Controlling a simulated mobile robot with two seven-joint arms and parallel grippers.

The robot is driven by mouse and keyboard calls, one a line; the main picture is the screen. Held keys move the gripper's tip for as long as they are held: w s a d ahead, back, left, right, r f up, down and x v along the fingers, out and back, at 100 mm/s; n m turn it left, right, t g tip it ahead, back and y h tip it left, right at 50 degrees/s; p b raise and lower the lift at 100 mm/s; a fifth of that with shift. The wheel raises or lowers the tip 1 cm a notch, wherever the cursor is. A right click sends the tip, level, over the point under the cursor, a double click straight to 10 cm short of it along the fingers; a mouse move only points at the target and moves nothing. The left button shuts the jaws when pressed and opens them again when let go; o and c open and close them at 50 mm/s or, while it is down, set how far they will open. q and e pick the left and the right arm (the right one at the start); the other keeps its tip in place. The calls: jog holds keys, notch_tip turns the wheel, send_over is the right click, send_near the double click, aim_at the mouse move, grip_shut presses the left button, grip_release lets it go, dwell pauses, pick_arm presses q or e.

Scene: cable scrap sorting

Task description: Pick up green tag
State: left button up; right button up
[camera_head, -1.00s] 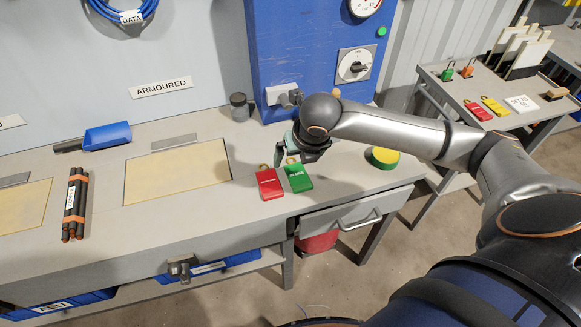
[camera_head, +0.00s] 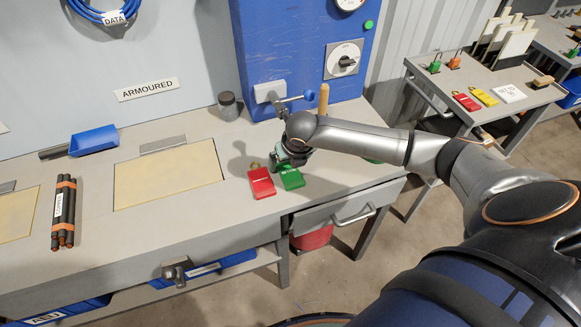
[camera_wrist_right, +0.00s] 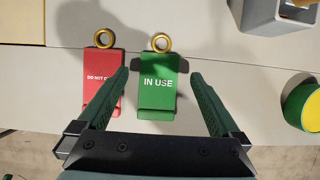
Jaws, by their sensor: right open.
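The green tag (camera_head: 292,178) lies on the workbench, close to its front edge, with a brass ring at its top. In the right wrist view the green tag (camera_wrist_right: 158,82) reads "IN USE". A red tag (camera_head: 261,183) lies just left of it; it also shows in the right wrist view (camera_wrist_right: 103,82). My right gripper (camera_head: 284,165) is over the ring end of the green tag and hides part of it. In the right wrist view its open fingers (camera_wrist_right: 158,88) are on either side of the green tag, the left finger overlapping the red tag. My left gripper is not in view.
A blue machine (camera_head: 295,60) with a lever stands behind the tags. A yellow-green round object (camera_wrist_right: 303,104) is to the right in the wrist view. A dark jar (camera_head: 229,106) and black cable bundle (camera_head: 64,212) are on the bench. A side table (camera_head: 480,115) holds other tags.

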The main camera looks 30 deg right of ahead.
jog(key=shift+w+f, duration=0.2)
jog(key=shift+f, duration=0.45)
jog(key=shift+f, duration=0.15)
jog(key=shift+c, duration=0.2)
jog(key=c, duration=1.3)
notch_tip(320, 180, up, 4)
jog(key=shift+w+f, duration=0.1)
jog(key=s+r, duration=0.3)
jog(key=s, duration=0.1)
jog(key=s+a+r, duration=0.1)
jog(key=s+r, duration=0.2)
jog(key=s, duration=0.2)
jog(key=s+a+r, duration=0.1)
jog(key=s+r, duration=0.2)
jog(key=s, duration=0.2)
jog(key=shift+a+r+p, duration=0.15)
jog(key=shift+r+p, duration=0.1)
jog(key=shift+p, duration=0.05)
